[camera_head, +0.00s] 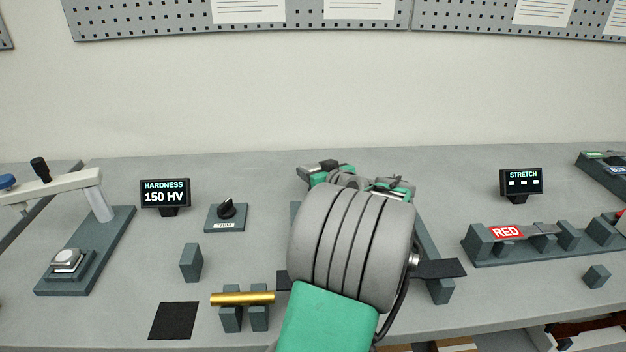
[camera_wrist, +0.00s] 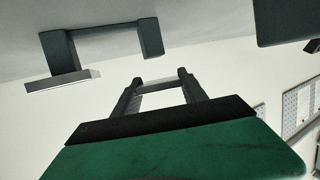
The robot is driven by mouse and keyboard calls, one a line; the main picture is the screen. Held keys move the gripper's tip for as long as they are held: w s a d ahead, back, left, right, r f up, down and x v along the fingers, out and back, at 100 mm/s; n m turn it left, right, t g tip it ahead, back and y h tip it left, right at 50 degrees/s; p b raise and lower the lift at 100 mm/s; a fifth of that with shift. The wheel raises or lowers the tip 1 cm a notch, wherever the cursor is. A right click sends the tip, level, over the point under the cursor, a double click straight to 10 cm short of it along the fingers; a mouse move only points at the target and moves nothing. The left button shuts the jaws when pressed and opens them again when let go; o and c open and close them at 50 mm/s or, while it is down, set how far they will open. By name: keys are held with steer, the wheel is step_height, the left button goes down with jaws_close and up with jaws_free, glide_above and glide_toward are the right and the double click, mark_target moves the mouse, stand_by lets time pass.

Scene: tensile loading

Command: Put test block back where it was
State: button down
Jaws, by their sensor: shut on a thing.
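My gripper (camera_wrist: 158,84) shows in the wrist view as two dark fingers standing apart, with a small grey piece (camera_wrist: 161,100) between them. I cannot tell for sure whether this piece is the test block. In the head view my own arm hides most of the gripper and what it holds. A silver block (camera_head: 67,258) sits on the anvil of the hardness tester (camera_head: 85,250) at the left. In the wrist view a dark two-post holder (camera_wrist: 108,42) stands apart from the fingers, with a silver-edged plate (camera_wrist: 62,80) at one post.
A brass rod (camera_head: 242,298) rests on two small stands at the front. Left of it are a black square mat (camera_head: 173,320) and a grey block (camera_head: 191,262). The hardness display (camera_head: 165,195) reads 150 HV. A rack with a RED label (camera_head: 507,232) stands at the right.

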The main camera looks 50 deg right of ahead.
steer(key=shift+f, duration=1.35)
steer(key=shift+f, duration=0.1)
steer(key=shift+f+b, duration=0.15)
steer(key=shift+b, duration=0.2)
steer(key=c, duration=0.6)
jaws_free()
steer(key=shift+r+p, duration=0.3)
steer(key=shift+p, duration=0.1)
steer(key=v, duration=1.2)
steer(key=shift+a, duration=0.1)
